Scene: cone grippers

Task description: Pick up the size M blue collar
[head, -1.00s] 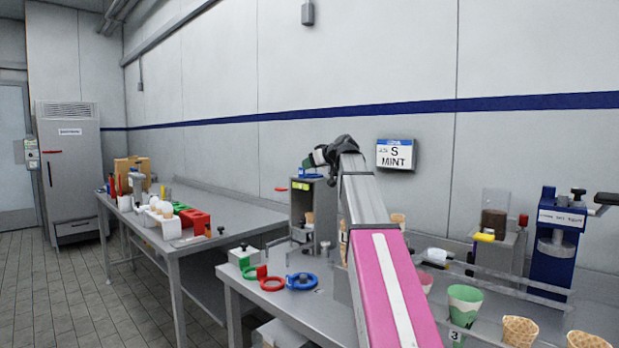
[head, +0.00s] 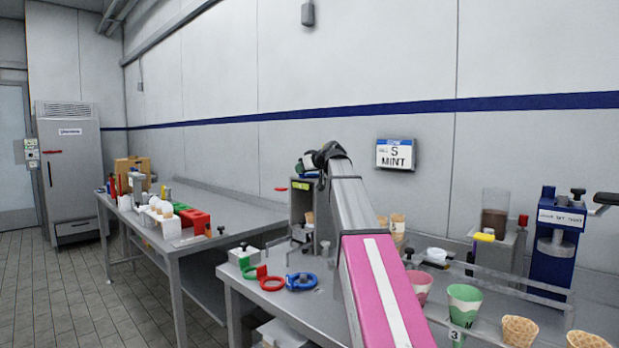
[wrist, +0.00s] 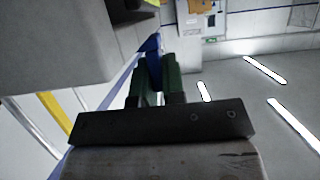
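A blue collar (head: 301,281), ring-shaped with a handle, lies flat on the near table. A red collar (head: 270,280) and a green one (head: 250,271) lie to its left. I cannot read a size on any of them. My gripper (head: 309,164) is up at the far end of my arm, well above these collars, by the top of a grey box. Its green fingers (wrist: 158,82) show in the wrist view. A blue piece (wrist: 153,62) appears between or just behind them; I cannot tell whether it is gripped. More blue shows below the fingers in the head view.
The grey box (head: 299,205) stands at the back of the near table (head: 285,312). Paper cups (head: 464,300), waffle cones (head: 519,331) and a blue press (head: 558,235) are at right. The far-left table (head: 235,214) holds several items.

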